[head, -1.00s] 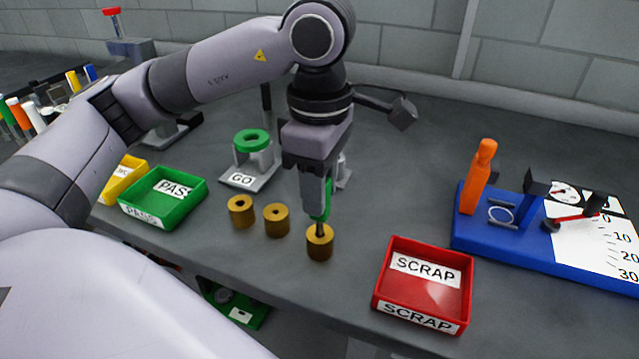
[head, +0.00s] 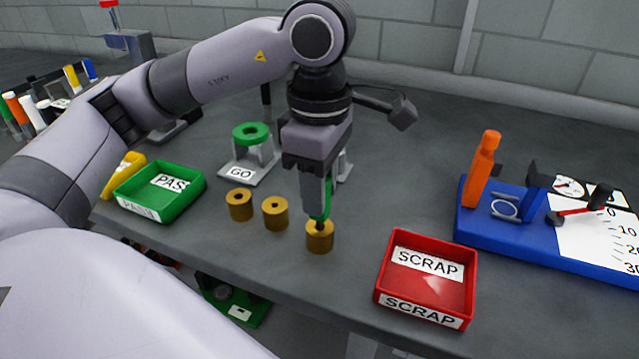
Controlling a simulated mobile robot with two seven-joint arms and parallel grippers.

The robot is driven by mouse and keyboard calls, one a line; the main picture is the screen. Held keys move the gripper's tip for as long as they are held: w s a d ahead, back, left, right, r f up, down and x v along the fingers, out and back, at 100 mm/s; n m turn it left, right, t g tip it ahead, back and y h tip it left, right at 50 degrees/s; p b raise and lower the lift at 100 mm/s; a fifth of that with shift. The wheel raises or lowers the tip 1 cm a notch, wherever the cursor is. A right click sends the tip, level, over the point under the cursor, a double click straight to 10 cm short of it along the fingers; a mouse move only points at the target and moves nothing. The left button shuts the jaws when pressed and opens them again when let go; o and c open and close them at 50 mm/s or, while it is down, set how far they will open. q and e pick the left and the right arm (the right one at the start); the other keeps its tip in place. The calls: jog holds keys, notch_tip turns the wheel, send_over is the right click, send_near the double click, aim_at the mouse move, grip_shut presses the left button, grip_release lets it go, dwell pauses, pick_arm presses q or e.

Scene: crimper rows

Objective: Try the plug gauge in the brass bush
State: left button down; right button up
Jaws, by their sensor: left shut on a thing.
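Three brass bushes stand in a row on the bench: a left one (head: 239,205), a middle one (head: 275,214) and a right one (head: 320,238). My left gripper (head: 319,208) points down over the right bush and is shut on the plug gauge (head: 327,205). The gauge's green handle shows beside the fingers. Its dark lower end meets the bore at the top of the right bush. How deep it sits inside is hidden. My right gripper is not in view.
A GO stand (head: 262,172) with a green ring is behind. A blue gauge fixture (head: 520,238) is at far right.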

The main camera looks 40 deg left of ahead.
pick_arm(q)
jog(key=shift+f+b, duration=0.4)
jog(key=shift+f, duration=0.05)
jog(key=shift+r, duration=0.2)
dwell(0.8)
jog(key=shift+r+p, duration=2.45)
jog(key=shift+r, duration=1.05)
jog(key=shift+a, duration=0.1)
